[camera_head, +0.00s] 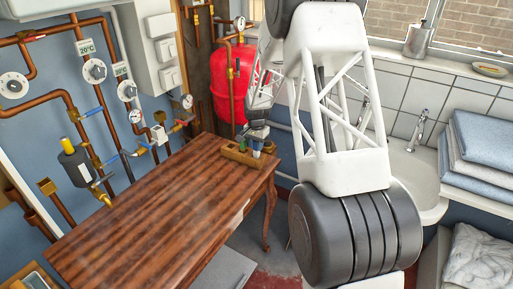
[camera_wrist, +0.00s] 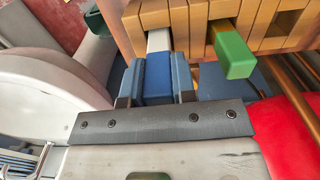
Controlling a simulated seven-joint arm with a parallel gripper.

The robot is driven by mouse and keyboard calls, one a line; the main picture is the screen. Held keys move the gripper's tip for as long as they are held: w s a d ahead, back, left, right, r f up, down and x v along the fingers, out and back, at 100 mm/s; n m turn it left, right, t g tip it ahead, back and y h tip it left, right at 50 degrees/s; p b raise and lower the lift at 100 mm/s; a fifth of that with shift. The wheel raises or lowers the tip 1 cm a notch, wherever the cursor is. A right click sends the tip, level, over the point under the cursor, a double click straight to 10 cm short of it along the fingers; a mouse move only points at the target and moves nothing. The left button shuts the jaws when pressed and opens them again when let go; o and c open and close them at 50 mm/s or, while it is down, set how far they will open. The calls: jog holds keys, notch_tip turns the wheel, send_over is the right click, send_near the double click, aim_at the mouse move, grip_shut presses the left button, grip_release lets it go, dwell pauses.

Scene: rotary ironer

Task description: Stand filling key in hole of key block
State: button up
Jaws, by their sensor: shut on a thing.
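My gripper (camera_wrist: 155,85) is shut on a key with a blue handle (camera_wrist: 157,76) and a pale shaft (camera_wrist: 158,40). The shaft points at the wooden key block (camera_wrist: 200,12) and meets its edge at a slot; I cannot tell how deep it reaches. A green-handled key (camera_wrist: 233,52) stands in the block to the right of the held key. In the head view the key block (camera_head: 236,155) sits at the table's far right corner, with my gripper (camera_head: 257,133) right above it and partly hiding it.
The wooden table (camera_head: 150,215) is otherwise bare. Copper pipes and gauges (camera_head: 95,70) line the wall at left. A red tank (camera_head: 222,95) stands behind the table. A sink (camera_head: 415,180) and folded towels (camera_head: 480,150) are at right.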

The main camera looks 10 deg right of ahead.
jog(key=shift+f, duration=0.55)
jog(key=shift+f, duration=0.1)
jog(key=o, duration=0.9)
notch_tip(320, 180, up, 12)
jog(key=shift+f, duration=0.1)
jog(key=shift+r, duration=0.2)
dwell(0.6)
